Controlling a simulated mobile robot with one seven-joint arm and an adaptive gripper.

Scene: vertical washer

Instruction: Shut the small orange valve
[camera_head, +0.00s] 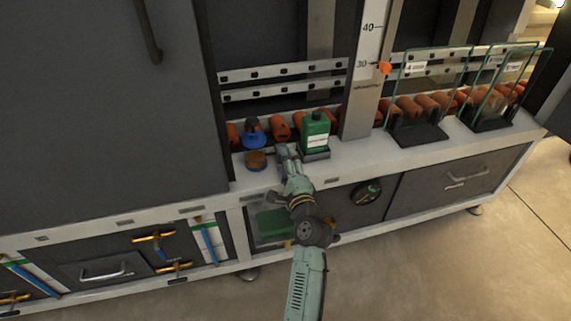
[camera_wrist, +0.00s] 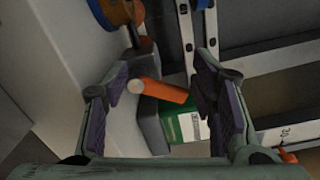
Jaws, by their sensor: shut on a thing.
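A short orange bar with a pale round end, which looks like the small orange valve (camera_wrist: 165,91), lies crosswise between my fingers in the wrist view. Its mounting is hidden. My gripper (camera_head: 287,151) is over the white ledge's front edge, just left of the green bottle, and hides the valve in the head view.
The green bottle (camera_head: 315,133) stands close on the right. Glass panels (camera_head: 435,85) stand further right.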

